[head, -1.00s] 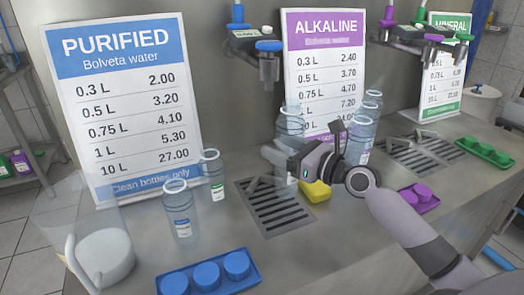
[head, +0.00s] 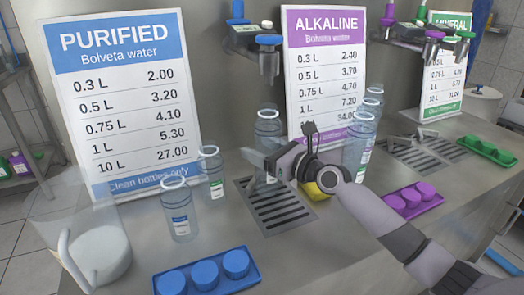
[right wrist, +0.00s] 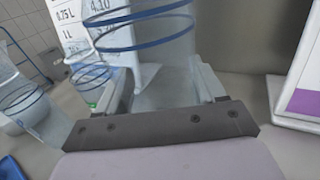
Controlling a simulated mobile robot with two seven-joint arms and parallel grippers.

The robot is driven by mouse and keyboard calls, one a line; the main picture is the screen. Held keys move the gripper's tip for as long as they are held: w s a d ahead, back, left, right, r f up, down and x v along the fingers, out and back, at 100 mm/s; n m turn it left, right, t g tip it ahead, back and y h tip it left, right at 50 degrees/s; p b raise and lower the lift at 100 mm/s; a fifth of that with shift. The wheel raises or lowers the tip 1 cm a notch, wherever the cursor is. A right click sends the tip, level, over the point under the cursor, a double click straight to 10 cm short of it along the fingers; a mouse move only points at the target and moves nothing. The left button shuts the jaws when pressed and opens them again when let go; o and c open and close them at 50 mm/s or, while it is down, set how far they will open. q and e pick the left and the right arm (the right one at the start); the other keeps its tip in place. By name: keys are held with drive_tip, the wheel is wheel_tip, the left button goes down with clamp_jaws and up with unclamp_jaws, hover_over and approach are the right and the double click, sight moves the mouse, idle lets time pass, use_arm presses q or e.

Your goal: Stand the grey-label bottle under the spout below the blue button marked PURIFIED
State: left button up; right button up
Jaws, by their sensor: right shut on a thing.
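My right gripper (head: 264,166) is shut on a clear bottle (head: 268,128). In the right wrist view the bottle (right wrist: 158,55), with blue rings, stands between the two fingers (right wrist: 163,92). Its label is hidden, so I cannot read its colour. The bottle is upright over the back part of the drain grate (head: 272,206), below the spout (head: 269,62) with the blue button (head: 269,39). I cannot tell whether its base touches the grate. The PURIFIED sign (head: 122,95) stands to the left. My left gripper is out of view.
A blue-label bottle (head: 180,212) and a green-label bottle (head: 211,178) stand left of the grate. More clear bottles (head: 360,140) stand to the right. A yellow sponge (head: 315,190) lies by my gripper. A blue cap tray (head: 248,281), purple cap tray (head: 436,200) and clear pitcher (head: 70,205) flank the front.

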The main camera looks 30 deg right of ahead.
drive_tip(key=shift+f, duration=0.1)
drive_tip(key=o, duration=0.6)
drive_tip(key=shift+f, duration=0.1)
drive_tip(key=o, duration=0.4)
